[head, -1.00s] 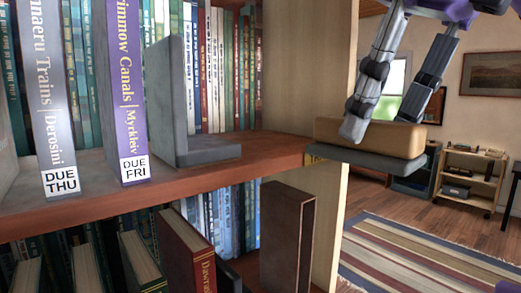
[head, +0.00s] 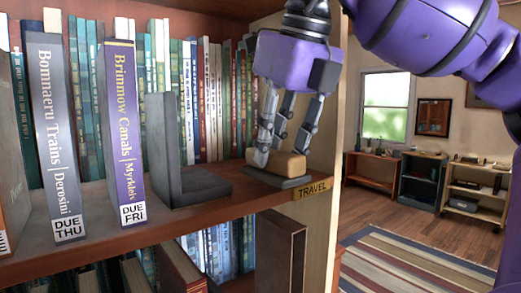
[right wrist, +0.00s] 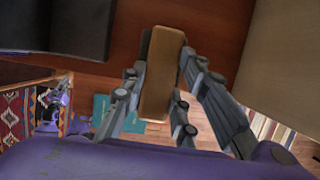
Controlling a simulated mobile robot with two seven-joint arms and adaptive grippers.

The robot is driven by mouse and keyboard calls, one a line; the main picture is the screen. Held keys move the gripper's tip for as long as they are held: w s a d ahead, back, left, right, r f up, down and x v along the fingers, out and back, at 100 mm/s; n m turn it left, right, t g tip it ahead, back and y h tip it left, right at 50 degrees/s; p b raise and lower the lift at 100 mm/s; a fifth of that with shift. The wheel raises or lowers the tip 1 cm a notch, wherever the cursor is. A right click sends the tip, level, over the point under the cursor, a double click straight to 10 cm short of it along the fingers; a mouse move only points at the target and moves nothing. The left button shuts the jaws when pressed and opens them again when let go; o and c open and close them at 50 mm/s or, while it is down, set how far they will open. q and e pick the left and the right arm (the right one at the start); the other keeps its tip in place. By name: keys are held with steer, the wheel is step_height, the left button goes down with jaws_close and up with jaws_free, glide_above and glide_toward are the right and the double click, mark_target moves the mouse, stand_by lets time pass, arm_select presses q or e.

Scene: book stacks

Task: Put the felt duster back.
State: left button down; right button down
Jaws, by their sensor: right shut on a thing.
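The felt duster (head: 290,168), a tan wooden block on a dark grey felt pad, is at the right end of the upper shelf in the head view. Its pad is at the shelf's front edge, above the TRAVEL label; I cannot tell whether it touches the board. My right gripper (head: 281,151) reaches down from above and is shut on the block. The right wrist view shows the block (right wrist: 161,72) between the fingers. My left gripper is not in view.
A grey L-shaped bookend (head: 170,145) stands left of the duster, its foot close to the pad. Purple (head: 126,125) and grey (head: 52,140) books stand farther left. A row of books (head: 207,95) lines the back. The shelf's end panel (head: 325,225) is to the right.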

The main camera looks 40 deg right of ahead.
mark_target(276, 152)
steer(key=shift+w+d, duration=0.2)
steer(key=shift+w, duration=0.7)
steer(key=shift+w+d, duration=0.15)
steer(key=shift+w, duration=0.75)
steer(key=shift+w+f, duration=0.2)
steer(key=shift+f, duration=0.05)
steer(key=shift+w+f, duration=0.1)
steer(key=shift+f, duration=0.4)
steer(key=c, duration=1.4)
jaws_free()
steer(key=shift+f, duration=0.15)
steer(key=v, duration=1.2)
steer(key=shift+r, duration=0.2)
